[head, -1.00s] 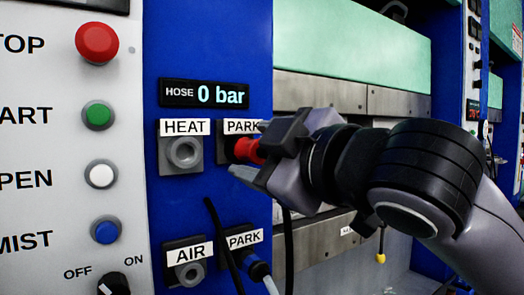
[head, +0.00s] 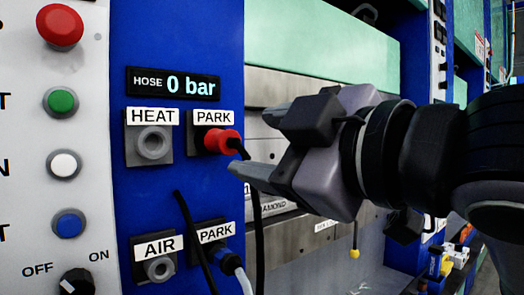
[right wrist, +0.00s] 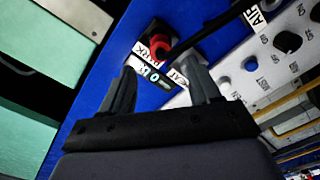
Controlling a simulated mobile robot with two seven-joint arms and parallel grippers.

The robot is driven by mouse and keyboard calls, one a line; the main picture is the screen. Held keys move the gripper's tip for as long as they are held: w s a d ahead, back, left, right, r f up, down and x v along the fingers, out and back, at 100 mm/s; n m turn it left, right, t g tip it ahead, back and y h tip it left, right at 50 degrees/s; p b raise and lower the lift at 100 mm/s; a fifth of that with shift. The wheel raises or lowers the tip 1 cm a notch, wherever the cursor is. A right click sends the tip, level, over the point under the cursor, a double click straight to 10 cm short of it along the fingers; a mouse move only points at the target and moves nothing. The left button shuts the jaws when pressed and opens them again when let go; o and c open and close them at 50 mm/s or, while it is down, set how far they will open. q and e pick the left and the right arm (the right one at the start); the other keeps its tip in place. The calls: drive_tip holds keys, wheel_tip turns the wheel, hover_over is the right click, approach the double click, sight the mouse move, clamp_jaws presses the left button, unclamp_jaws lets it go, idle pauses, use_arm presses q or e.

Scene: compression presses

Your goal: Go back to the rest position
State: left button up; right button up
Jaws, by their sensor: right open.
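My right gripper (head: 258,140) is open and empty in the head view, just right of the red plug (head: 220,141) and apart from it. The red plug sits in the upper PARK socket, with a black cable hanging from it. In the right wrist view, the open fingers (right wrist: 160,92) point at the blue panel, and the red plug (right wrist: 160,46) shows beyond them. My left gripper is not in view.
The HEAT socket (head: 153,144) and the AIR socket (head: 159,268) are empty. A blue plug (head: 231,262) sits in the lower PARK socket. Buttons line the grey panel (head: 95,130) at left. Press plates (head: 290,85) stand behind my arm. Cables hang below the gripper.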

drive_tip(key=w+d+f+m, duration=0.1)
drive_tip(key=w+f+m, duration=0.2)
drive_tip(key=w+f, duration=0.35)
drive_tip(key=w+d+f+m, duration=0.1)
drive_tip(key=w+f+m, duration=0.25)
drive_tip(key=f, duration=0.65)
drive_tip(key=w+d+f+m+h, duration=0.1)
drive_tip(key=d+f+m+h, duration=0.1)
drive_tip(key=f, duration=0.7)
drive_tip(key=w+d+f+m+h, duration=0.1)
drive_tip(key=d+f+m, duration=0.15)
drive_tip(key=f, duration=0.55)
drive_tip(key=s+d+f+m+g+h, duration=0.1)
drive_tip(key=s+d+f, duration=0.2)
drive_tip(key=s+f, duration=0.4)
drive_tip(key=s+d+f+m+g+h, duration=0.1)
drive_tip(key=s+d+f, duration=0.3)
drive_tip(key=s+f, duration=0.4)
drive_tip(key=s+d+f+m+g+h, duration=0.2)
drive_tip(key=s+f, duration=0.5)
drive_tip(key=f, duration=1)
drive_tip(key=shift+s+d+h, duration=0.25)
drive_tip(key=shift+d+h, duration=0.45)
drive_tip(key=shift+d, duration=0.5)
